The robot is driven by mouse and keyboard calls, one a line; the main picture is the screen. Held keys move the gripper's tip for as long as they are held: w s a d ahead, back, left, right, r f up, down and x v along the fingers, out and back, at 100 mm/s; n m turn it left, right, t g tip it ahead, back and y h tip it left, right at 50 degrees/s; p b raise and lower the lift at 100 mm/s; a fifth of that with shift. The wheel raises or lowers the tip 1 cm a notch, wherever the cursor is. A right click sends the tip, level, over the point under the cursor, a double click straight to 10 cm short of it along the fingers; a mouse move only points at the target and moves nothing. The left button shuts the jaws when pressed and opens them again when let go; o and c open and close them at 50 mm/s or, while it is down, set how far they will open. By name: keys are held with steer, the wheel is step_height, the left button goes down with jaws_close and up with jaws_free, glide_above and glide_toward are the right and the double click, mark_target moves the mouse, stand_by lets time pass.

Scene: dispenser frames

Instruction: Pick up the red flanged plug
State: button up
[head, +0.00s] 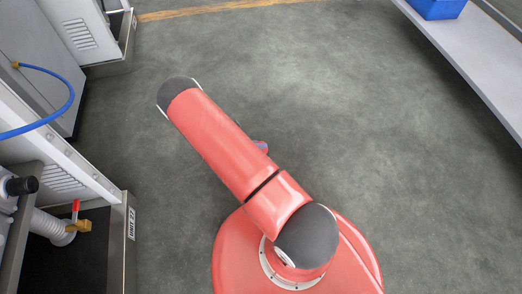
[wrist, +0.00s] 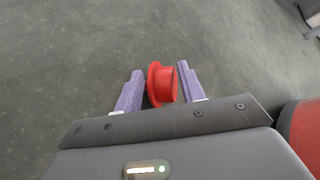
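The red flanged plug (wrist: 166,85) shows in the wrist view, between the two purple fingers of my gripper (wrist: 160,70). It lies on its side across the gap. Its wide flange is beside the left finger and its narrower end is beside the right finger. My gripper appears shut on it, with the grey floor some way behind. In the head view the plug is hidden behind my red arm, and only a small purple bit of my gripper (head: 261,146) shows past the arm's edge.
The grey floor (head: 350,90) around my arm is clear. At left stand machines with a blue hose (head: 68,100) and a valve with a red handle (head: 75,207). At upper right is a pale bench (head: 470,50) with a blue bin (head: 437,8).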

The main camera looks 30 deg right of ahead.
steer(key=shift+d+f, duration=0.35)
steer(key=shift+d, duration=0.3)
steer(key=c, duration=0.8)
steer(key=shift+r, duration=0.1)
step_height(320, 180, up, 20)
steer(key=p, duration=0.4)
